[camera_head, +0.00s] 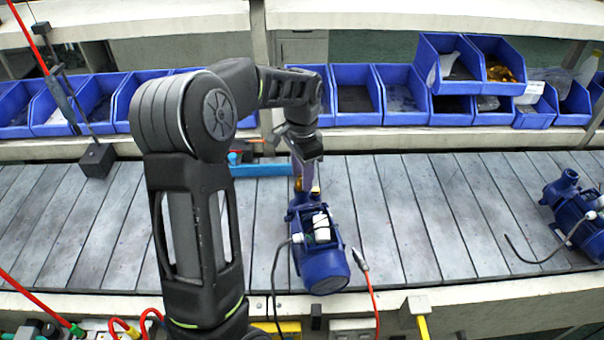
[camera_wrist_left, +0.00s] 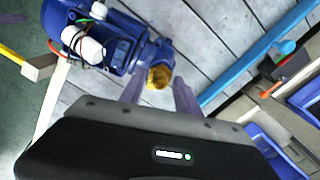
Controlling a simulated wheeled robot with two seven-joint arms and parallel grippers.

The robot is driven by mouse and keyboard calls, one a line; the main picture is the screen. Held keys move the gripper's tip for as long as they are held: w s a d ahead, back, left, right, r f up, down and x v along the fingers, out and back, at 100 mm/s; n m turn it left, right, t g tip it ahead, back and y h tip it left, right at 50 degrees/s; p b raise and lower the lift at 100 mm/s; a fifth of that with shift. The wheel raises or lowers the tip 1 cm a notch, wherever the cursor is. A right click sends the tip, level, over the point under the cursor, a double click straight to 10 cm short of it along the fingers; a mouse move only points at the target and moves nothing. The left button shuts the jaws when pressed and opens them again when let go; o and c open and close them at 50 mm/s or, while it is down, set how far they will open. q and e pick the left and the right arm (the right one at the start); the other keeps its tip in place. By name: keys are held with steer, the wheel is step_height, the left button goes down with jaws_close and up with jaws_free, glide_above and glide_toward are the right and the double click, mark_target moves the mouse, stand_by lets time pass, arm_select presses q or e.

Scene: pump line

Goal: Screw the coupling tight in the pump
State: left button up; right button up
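The blue pump (camera_head: 322,245) stands on the grey slatted conveyor in the head view, and its body with white parts and wires fills the upper left of the left wrist view (camera_wrist_left: 112,38). The brass coupling (camera_wrist_left: 159,77) sits at the pump's blue port. My left gripper (camera_head: 304,182) reaches down to the port end of the pump from behind. In the left wrist view its two fingers (camera_wrist_left: 158,92) stand apart on either side of the coupling, with gaps visible. In the head view the fingers mostly hide the coupling. My right gripper is out of view.
A second blue pump (camera_head: 574,212) with a loose cable stands at the right of the conveyor. A light blue bar (camera_head: 262,170) lies behind the near pump. Blue bins (camera_head: 356,98) line the back shelf. A dark block (camera_head: 97,160) hangs at the left. The middle right of the conveyor is clear.

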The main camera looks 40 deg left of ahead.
arm_select(q)
steer(key=shift+n, duration=0.3)
steer(key=n, duration=0.3)
steer(key=shift+c, duration=0.6)
jaws_close()
stand_by(0.4)
steer(key=shift+m, duration=1.6)
